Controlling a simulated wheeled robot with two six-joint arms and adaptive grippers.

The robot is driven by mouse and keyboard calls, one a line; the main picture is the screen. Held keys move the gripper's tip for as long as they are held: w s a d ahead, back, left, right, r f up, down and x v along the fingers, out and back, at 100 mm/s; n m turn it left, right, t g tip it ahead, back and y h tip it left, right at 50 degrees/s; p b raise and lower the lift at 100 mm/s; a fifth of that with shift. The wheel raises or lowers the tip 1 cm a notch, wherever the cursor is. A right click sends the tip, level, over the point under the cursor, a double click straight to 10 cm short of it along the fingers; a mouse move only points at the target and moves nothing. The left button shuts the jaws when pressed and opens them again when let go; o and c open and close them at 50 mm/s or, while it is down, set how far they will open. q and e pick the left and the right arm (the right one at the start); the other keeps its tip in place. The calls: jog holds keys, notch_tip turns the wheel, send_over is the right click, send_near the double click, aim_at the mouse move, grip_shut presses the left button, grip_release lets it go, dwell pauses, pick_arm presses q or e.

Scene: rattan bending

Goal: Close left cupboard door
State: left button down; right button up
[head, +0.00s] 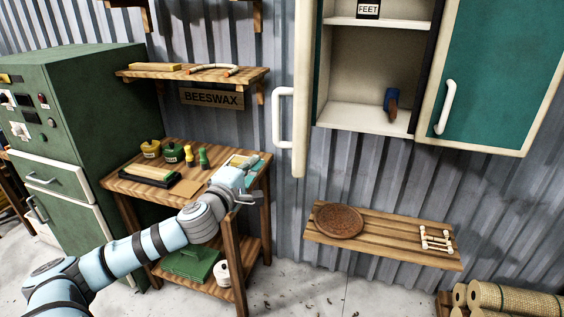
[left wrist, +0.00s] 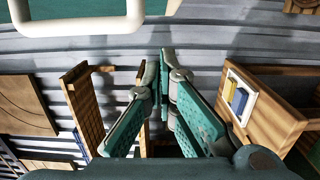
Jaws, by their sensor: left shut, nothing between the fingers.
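The left cupboard door (head: 302,90) stands open and shows nearly edge-on in the head view, with its white handle (head: 284,118) on the left. The handle also shows large at the top left of the left wrist view (left wrist: 78,27), with part of the teal door panel (left wrist: 72,8) inside it. My left gripper (head: 256,197) is below and left of this door, over the right end of the workbench, apart from the handle. In the left wrist view its fingers (left wrist: 165,58) are shut and empty, pointing toward the wall. My right gripper is out of view.
The right door (head: 490,75) covers the cupboard's right side. The open shelf inside holds a small blue and brown object (head: 391,103). The workbench (head: 140,186) with small jars is beside my arm. A wall shelf (head: 400,241) holds a round brown disc (head: 338,220).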

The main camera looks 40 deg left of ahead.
pick_arm(q)
jog(key=w+d+p, duration=0.1)
jog(key=w+p, duration=0.1)
jog(key=w, duration=0.8)
jog(key=shift+d+f, duration=0.15)
jog(key=shift+d, duration=0.15)
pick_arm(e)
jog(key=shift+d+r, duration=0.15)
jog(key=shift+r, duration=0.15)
pick_arm(q)
jog(key=shift+f, duration=0.1)
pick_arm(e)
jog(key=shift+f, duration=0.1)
